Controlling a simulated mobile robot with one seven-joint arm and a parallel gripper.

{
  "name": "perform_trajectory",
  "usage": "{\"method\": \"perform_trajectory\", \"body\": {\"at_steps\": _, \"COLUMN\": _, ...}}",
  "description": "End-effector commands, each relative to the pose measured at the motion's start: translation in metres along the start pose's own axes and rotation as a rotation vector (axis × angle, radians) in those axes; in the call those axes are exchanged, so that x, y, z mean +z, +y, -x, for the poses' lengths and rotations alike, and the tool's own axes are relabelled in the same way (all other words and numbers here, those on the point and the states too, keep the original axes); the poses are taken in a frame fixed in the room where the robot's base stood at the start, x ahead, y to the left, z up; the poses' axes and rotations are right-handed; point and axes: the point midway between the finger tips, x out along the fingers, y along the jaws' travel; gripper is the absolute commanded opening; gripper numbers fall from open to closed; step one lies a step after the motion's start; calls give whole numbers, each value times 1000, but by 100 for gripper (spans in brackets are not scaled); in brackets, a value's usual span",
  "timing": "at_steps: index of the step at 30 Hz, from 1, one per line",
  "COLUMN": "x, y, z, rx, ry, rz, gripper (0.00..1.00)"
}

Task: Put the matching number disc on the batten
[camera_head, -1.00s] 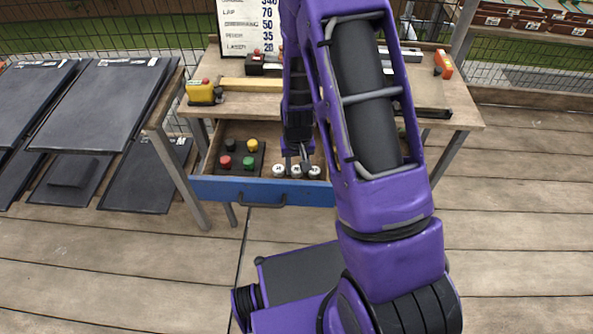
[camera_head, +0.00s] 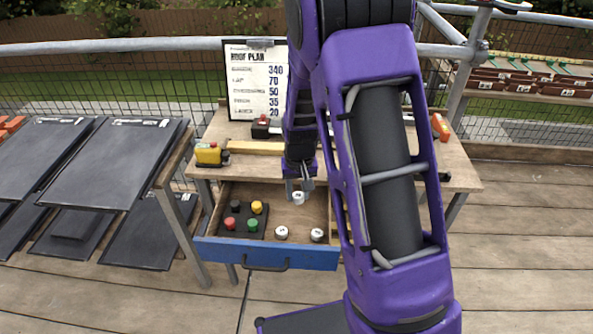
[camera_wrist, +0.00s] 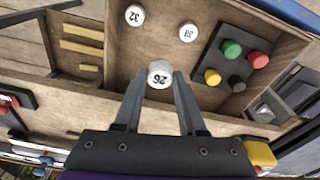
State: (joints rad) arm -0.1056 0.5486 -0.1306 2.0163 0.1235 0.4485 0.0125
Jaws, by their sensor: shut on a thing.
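My gripper (camera_head: 300,184) is shut on a white number disc (camera_wrist: 160,74), held between the fingertips above the open drawer (camera_head: 268,258). The held disc also shows in the head view (camera_head: 298,198). Its number looks like 26 or 36, seen upside down. Two other white discs lie in the drawer, one (camera_wrist: 134,15) that seems to read 32 and one (camera_wrist: 188,32) whose number is hard to read. A pale wooden strip (camera_head: 257,147), probably the batten, lies on the workbench behind the drawer.
A tray (camera_head: 236,232) with red, yellow, green and black pieces sits in the drawer. A yellow tool (camera_head: 209,154) stands by the strip's left end. A roof plan board (camera_head: 258,90) stands behind, listing 340, 70, 50, 35, 20. Dark slabs (camera_head: 110,165) lie at left.

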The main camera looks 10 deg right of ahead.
Motion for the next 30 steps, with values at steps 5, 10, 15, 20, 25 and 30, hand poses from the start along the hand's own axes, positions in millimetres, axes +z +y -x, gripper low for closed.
{"method": "perform_trajectory", "body": {"at_steps": 5, "x": -72, "y": 3, "z": 23, "rx": 0, "ry": 32, "rz": -9, "gripper": 0}}
{"method": "perform_trajectory", "body": {"at_steps": 10, "x": -134, "y": 7, "z": 47, "rx": -1, "ry": 60, "rz": -8, "gripper": 0}}
{"method": "perform_trajectory", "body": {"at_steps": 15, "x": -183, "y": 10, "z": 70, "rx": 0, "ry": 84, "rz": -5, "gripper": 0}}
{"method": "perform_trajectory", "body": {"at_steps": 20, "x": -209, "y": 12, "z": 84, "rx": 1, "ry": 98, "rz": 0, "gripper": 0}}
{"method": "perform_trajectory", "body": {"at_steps": 25, "x": -218, "y": 13, "z": 82, "rx": 1, "ry": 101, "rz": 3, "gripper": 0}}
{"method": "perform_trajectory", "body": {"at_steps": 30, "x": -214, "y": 13, "z": 51, "rx": 1, "ry": 101, "rz": 4, "gripper": 0}}
